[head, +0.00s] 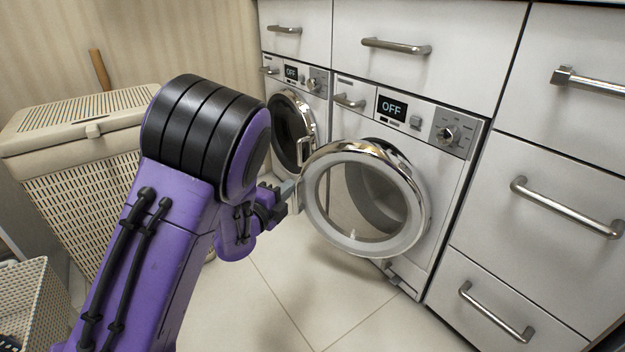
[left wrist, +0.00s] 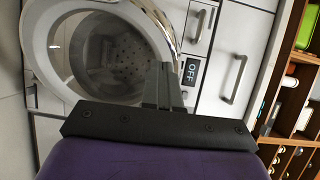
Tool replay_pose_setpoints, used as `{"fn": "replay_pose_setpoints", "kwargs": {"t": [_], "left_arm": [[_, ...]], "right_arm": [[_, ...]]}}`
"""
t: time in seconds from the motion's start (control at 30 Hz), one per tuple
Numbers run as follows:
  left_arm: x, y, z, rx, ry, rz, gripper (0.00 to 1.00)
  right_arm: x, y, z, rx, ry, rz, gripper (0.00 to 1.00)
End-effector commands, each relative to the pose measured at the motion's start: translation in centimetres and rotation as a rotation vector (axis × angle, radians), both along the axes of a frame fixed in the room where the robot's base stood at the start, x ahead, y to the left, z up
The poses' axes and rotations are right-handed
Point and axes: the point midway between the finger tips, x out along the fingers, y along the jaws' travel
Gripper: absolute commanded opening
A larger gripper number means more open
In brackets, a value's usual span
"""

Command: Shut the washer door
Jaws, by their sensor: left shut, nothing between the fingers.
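The washer (head: 446,178) stands in the cabinet row, its display reading OFF. Its round door (head: 312,219) has a white and chrome ring with a glass centre. The door is swung open and stands out in front of the drum opening. In the left wrist view the door ring (left wrist: 44,62) is at the upper left, with the perforated drum (left wrist: 125,58) seen beyond it. My left gripper (head: 287,189) is shut and empty, just left of the door's left rim. I cannot tell whether it touches the rim. My right gripper is not in view.
A second machine (head: 291,130) with a closed round door stands to the left. A beige laundry hamper (head: 80,190) and a smaller basket (head: 35,300) are at the left. Drawers with bar handles (head: 565,208) are on the right. Tiled floor (head: 330,300) in front is clear.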

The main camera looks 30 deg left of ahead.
Motion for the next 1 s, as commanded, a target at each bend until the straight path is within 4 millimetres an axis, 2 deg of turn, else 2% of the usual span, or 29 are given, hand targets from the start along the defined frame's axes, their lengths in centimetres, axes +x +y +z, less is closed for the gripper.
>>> {"fn": "replay_pose_setpoints", "kwargs": {"t": [0.17, 0.37, 0.6, 0.8, 1.0], "left_arm": [[2.9, 0.3, -0.3, -0.001, -0.002, 0.001, 0.0], [7.3, 0.6, -0.5, -0.004, -0.001, 0.004, 0.0], [11.7, 0.9, -0.7, -0.005, 0.001, 0.005, 0.0], [13.2, 1.0, -0.6, -0.006, 0.004, 0.005, 0.0], [13.4, 1.0, -0.5, -0.006, 0.005, 0.005, 0.0]], "right_arm": [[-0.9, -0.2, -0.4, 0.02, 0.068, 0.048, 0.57], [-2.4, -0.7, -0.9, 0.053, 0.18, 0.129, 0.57], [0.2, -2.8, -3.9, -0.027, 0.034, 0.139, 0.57], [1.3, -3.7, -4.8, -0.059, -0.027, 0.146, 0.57], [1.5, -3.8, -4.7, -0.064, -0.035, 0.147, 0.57]]}}
